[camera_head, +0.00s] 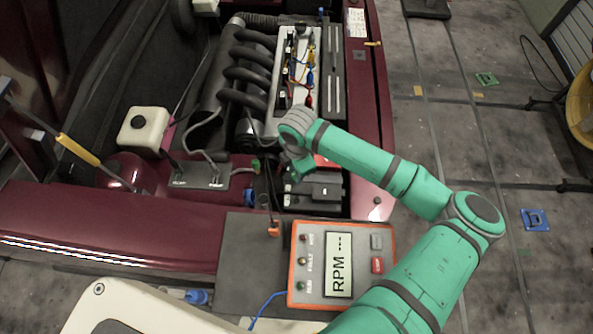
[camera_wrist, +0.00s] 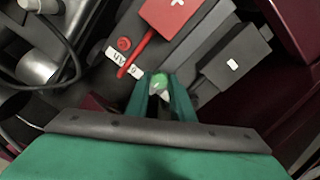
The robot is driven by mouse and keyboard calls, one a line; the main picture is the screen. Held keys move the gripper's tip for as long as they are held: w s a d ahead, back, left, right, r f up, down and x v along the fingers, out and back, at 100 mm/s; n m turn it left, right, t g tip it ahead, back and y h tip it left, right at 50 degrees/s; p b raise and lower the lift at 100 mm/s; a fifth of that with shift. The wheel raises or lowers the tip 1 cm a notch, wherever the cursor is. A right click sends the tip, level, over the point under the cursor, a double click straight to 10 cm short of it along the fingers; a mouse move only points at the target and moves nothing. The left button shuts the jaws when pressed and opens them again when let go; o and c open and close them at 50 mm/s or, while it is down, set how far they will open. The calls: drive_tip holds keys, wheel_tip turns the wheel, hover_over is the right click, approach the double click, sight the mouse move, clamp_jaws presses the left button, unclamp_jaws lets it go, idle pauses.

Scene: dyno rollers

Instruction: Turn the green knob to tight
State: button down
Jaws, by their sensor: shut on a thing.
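The green knob (camera_wrist: 159,79) shows in the wrist view between the tips of my gripper (camera_wrist: 161,90). The two green fingers are shut on its sides, and only its rounded top and a pale part below show. In the head view my gripper (camera_head: 299,170) reaches down into the engine bay by the black battery box, and the knob there is hidden. A small white label (camera_wrist: 122,60) with dark letters lies left of the knob; its words are too small to read surely.
A red knob (camera_wrist: 124,43) and a red lever (camera_wrist: 135,55) sit close to the left of my fingers. A red cover with a white plus (camera_wrist: 172,14) is above. A black block (camera_wrist: 232,65) is right. The dyno panel (camera_head: 340,262) reads RPM with dashes.

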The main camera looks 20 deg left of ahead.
drive_tip(key=shift+w+n, duration=0.1)
drive_tip(key=shift+n, duration=0.2)
drive_tip(key=c, duration=1.7)
unclamp_jaws()
drive_tip(key=shift+o, duration=0.8)
drive_tip(key=shift+a, duration=0.1)
wheel_tip(320, 180, up, 11)
drive_tip(key=shift+s, duration=0.2)
drive_tip(key=shift+d+f, duration=0.15)
drive_tip(key=shift+d, duration=0.05)
